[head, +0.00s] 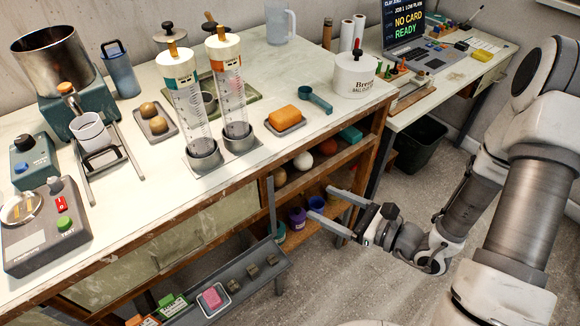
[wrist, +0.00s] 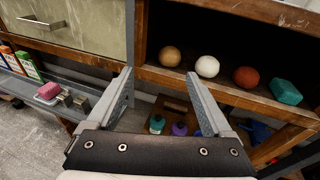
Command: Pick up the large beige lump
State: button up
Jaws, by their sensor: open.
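A round beige lump (wrist: 170,56) sits at the left end of a row on the open wooden shelf under the counter. In the head view this lump (head: 279,176) is partly shaded by the counter. A white ball (wrist: 207,66), a red-brown ball (wrist: 246,77) and a teal block (wrist: 285,91) stand to its right. My gripper (head: 318,200) is open and empty in front of the shelf unit. In the wrist view the fingertips (wrist: 159,73) are apart, with the beige lump beyond them near the right fingertip. Neither finger touches it.
The shelf's front lip (wrist: 220,92) and the counter above bound the opening. Colored bottles (wrist: 180,128) stand on a lower level. A grey tray rail (head: 240,285) with a pink block (head: 212,298) juts out at lower left. Two brown lumps lie in a counter tray (head: 166,132).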

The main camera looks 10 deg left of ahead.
jog(key=w+f+m+t, duration=0.1)
jog(key=w+f, duration=0.1)
jog(key=b, duration=0.2)
send_near(276, 181)
jog(key=shift+h, duration=0.4)
jog(key=a, duration=0.1)
jog(key=w+a+r, duration=0.2)
jog(key=a, duration=0.1)
jog(key=shift+w, duration=0.15)
jog(key=x, duration=0.1)
jog(key=b+x, duration=0.1)
jog(key=x, duration=0.2)
jog(key=shift+a+f+b, duration=0.2)
jog(key=shift+f+b, duration=0.1)
jog(key=shift+b, duration=0.05)
jog(key=shift+w+a, duration=0.2)
jog(key=shift+a, duration=0.2)
jog(key=c, duration=1.3)
jog(key=shift+o, duration=0.2)
jog(key=shift+r, duration=0.1)
